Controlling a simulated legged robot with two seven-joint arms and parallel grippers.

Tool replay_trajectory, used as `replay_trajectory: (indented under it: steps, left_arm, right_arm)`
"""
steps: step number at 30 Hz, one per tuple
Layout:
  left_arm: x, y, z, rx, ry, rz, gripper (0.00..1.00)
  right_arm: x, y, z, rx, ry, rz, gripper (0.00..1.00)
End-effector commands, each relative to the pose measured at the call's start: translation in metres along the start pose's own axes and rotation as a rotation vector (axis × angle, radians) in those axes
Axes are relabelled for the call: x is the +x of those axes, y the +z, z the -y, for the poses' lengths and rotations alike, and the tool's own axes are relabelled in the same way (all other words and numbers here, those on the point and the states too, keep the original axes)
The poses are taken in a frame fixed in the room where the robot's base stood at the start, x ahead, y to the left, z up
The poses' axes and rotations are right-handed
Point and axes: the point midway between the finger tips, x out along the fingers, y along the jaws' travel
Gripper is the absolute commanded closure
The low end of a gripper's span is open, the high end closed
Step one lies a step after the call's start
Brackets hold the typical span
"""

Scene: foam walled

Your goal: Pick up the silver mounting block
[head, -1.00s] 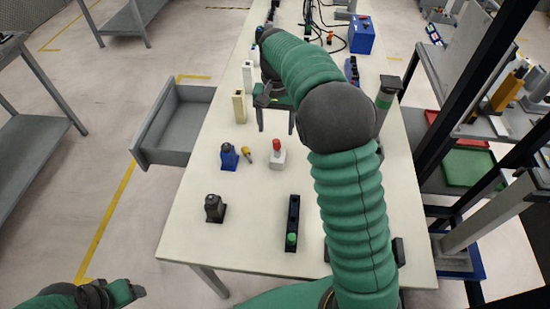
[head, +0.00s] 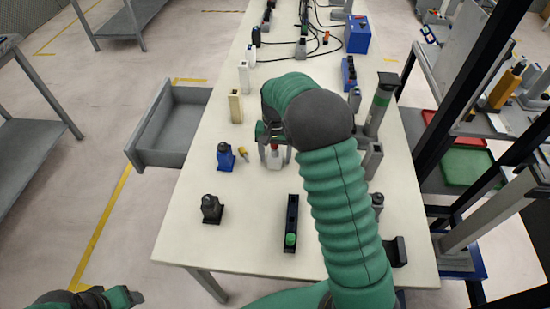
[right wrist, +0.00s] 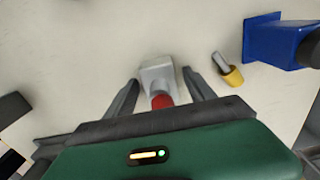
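A small silver-grey block (head: 276,163) with a red top stands upright on the white table. In the right wrist view the same block (right wrist: 158,76) sits between the fingertips, with a gap on each side. My right gripper (head: 275,157) is open and points down over the block, one finger at either side. My own arm hides part of the table to the right. My left gripper (head: 125,297) is at the bottom left, off the table; its finger opening does not show clearly.
A dark strip with a green button (head: 291,226) lies nearer. A grey block (head: 371,161) stands to the right. The front left of the table (head: 250,225) has free room.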

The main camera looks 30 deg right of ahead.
Motion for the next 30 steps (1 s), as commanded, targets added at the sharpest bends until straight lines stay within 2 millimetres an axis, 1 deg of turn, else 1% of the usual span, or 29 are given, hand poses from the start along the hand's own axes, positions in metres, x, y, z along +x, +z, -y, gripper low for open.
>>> replay_trajectory:
  steps: [1,12,14,20,23,26,30]
  left_arm:
    - [0.000,0.000,0.000,0.000,0.000,0.000,0.35]
    - [0.000,0.000,0.000,0.000,0.000,0.000,0.35]
    - [0.000,0.000,0.000,0.000,0.000,0.000,0.35]
    - [0.000,0.000,0.000,0.000,0.000,0.000,0.35]
    - [-0.001,0.000,0.000,0.000,0.000,0.000,0.35]
    - [-0.005,-0.001,0.000,0.000,0.000,0.000,0.35]
    - [-0.010,-0.003,0.000,0.000,0.000,0.000,0.35]
  right_arm:
    - [0.000,0.000,0.000,0.000,0.000,0.000,0.45]
    - [0.000,0.000,0.000,0.000,0.000,0.000,0.93]
    - [0.000,0.000,0.000,0.000,0.000,0.000,1.00]
    - [0.000,0.000,0.000,0.000,0.000,0.000,1.00]
    - [-0.005,-0.001,0.001,0.000,-0.001,-0.002,1.00]
    - [-0.023,-0.001,0.001,0.000,-0.002,-0.004,1.00]
    - [-0.059,-0.001,0.001,-0.001,-0.003,-0.006,1.00]
